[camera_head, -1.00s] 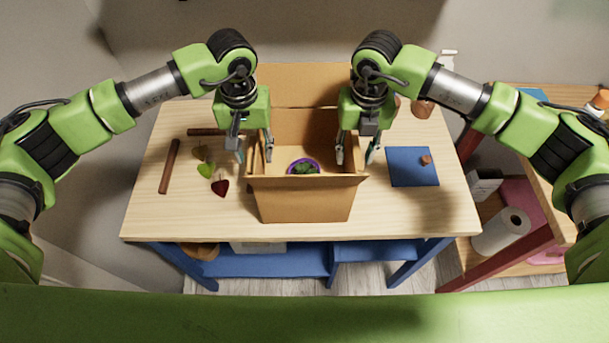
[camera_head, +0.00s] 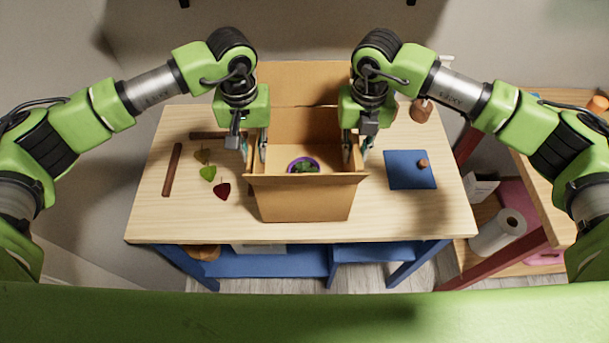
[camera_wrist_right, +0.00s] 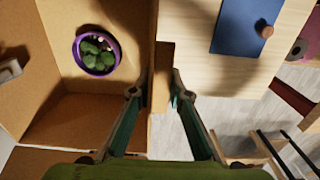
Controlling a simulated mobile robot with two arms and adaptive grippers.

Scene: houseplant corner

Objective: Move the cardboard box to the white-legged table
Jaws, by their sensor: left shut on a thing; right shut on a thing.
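The open cardboard box (camera_head: 305,202) stands on the wooden table (camera_head: 410,222), which has blue legs. Its flaps are up or folded out. A purple pot with a green plant (camera_head: 303,166) sits inside it. My left gripper (camera_head: 254,150) is shut on the box's left wall. My right gripper (camera_head: 355,150) is shut on the right wall. In the right wrist view the fingers (camera_wrist_right: 155,92) straddle the box wall, with the potted plant (camera_wrist_right: 97,53) inside to the left. No white-legged table can be made out.
A blue mat (camera_head: 410,182) with a small brown pot lies right of the box. Leaves (camera_head: 207,172) and brown strips (camera_head: 172,169) lie on the left. A red-legged shelf unit (camera_head: 537,245) with a paper roll (camera_head: 498,232) stands close on the right.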

